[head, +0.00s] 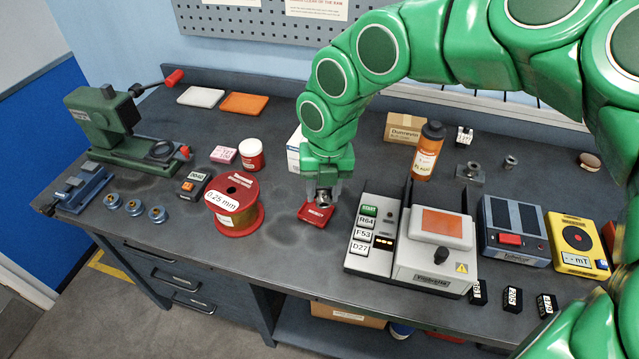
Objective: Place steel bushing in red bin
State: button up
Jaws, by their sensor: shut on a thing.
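My gripper (322,200) points down at the middle of the bench, at the small red bin (316,216). It is shut on a small grey metal piece, which looks like the steel bushing (323,196), mostly hidden between the fingers. The bushing is over or inside the back part of the bin; I cannot tell whether it touches the bin. The bin's front wall shows, with a white label; its back is covered by my gripper.
A red wire spool (234,205) stands close left of the bin, and a grey machine with buttons (410,245) close right. A white box (294,152) is behind my gripper. A small metal cylinder (510,163) and an orange-brown bottle (427,152) stand further right.

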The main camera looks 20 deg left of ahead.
jog(key=s+d+r, duration=0.3)
jog(key=s+d, duration=0.3)
jog(key=d, duration=0.1)
send_over(326, 213)
jog(key=s+d, duration=0.1)
notch_tip(326, 213, down, 8)
jog(key=shift+s+d+f, duration=0.1)
jog(key=shift+s, duration=0.05)
jog(key=shift+w+a+f, duration=0.3)
jog(key=shift+w+f, duration=0.2)
jog(key=shift+f, duration=0.1)
jog(key=shift+w+f, duration=0.1)
jog(key=shift+f, duration=0.1)
jog(key=shift+w+a+f, duration=0.1)
jog(key=shift+f, duration=1.45)
jog(key=shift+f, duration=0.55)
jog(key=o, duration=1.2)
